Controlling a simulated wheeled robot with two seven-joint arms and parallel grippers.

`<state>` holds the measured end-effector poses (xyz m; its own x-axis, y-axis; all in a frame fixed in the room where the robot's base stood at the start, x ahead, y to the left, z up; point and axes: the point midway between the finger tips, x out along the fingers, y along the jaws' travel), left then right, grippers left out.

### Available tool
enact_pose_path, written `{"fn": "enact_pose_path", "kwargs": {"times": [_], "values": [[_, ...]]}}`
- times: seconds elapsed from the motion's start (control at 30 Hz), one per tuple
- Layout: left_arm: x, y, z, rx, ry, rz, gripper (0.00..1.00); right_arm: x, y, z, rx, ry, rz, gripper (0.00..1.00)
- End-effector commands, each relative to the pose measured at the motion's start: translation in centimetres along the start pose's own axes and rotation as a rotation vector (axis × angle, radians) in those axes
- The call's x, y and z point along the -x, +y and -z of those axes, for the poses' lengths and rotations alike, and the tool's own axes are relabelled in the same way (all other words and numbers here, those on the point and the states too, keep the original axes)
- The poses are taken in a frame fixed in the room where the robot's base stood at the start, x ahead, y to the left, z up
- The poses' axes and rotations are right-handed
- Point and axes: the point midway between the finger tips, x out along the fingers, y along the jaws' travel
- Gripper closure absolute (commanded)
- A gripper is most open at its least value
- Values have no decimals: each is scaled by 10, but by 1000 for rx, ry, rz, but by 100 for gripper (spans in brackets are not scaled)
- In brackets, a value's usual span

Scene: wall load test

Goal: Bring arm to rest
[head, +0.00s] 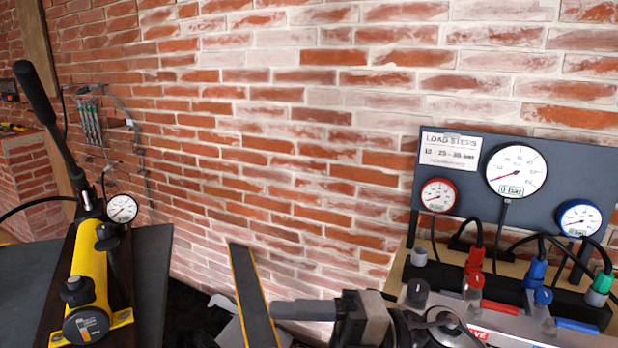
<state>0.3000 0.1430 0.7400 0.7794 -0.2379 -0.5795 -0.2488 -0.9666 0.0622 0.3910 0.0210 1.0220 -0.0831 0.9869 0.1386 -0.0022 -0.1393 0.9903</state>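My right gripper (285,310) is low in the middle of the head view, its grey fingers pointing left. The fingers overlap from this side, so I cannot tell whether they are open or shut. Nothing shows held at their tips. Its dark wrist is at the bottom edge, in front of the left end of the valve bench. My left gripper is not in view.
A yellow hand pump (88,285) with a black lever and a gauge (121,209) stands at left. A dark gauge panel (460,185) with several dials stands at right, behind a valve manifold (500,322) with coloured hoses. A dark yellow-edged strip (252,295) leans near the brick wall (270,130).

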Motion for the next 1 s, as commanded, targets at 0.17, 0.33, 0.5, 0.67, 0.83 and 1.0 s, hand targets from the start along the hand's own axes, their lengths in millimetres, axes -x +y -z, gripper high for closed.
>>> {"fn": "enact_pose_path", "kwargs": {"times": [0.17,0.33,0.5,0.67,0.83,1.0], "values": [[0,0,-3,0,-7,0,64,37,-11,-25,-398,-465,-445,37],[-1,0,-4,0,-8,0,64,115,-95,-25,-864,-973,-661,37],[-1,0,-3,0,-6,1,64,168,-188,29,-1266,-1344,-692,37],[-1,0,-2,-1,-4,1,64,188,-238,82,-1514,-1534,-660,37],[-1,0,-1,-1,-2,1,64,193,-255,107,-1617,-1603,-637,37],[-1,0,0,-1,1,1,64,193,-256,108,-1623,-1606,-635,37]]}}
